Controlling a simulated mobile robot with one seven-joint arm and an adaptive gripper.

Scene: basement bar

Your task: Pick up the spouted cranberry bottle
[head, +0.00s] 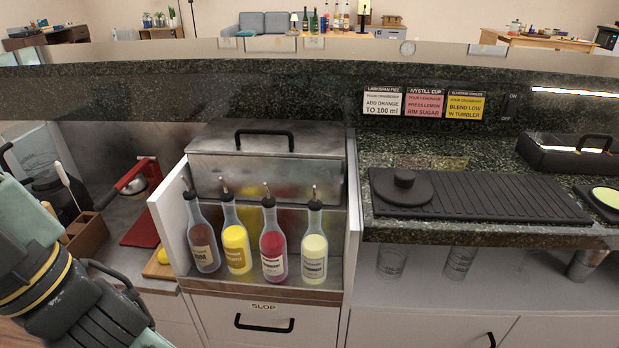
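Several spouted bottles stand upright in a row in an open white-sided bay. The cranberry bottle appears to be the red-filled one (273,243), third from the left, with a black collar and a thin metal spout; its label is too small to read. Left of it stands a yellow-filled bottle (236,241), then a dark brownish-red one (203,240) whose label seems to read RUM. Right of it stands a pale-yellow one (314,248). The bottles are close together but appear apart. Part of my arm shows at the lower left; my gripper is not in view.
A lidded steel bin (266,165) stands behind the bottles. The bay's side walls flank the row, with a SLOP drawer (263,322) below. A black grooved mat (480,196) lies on the right counter. The space before the bottles looks clear.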

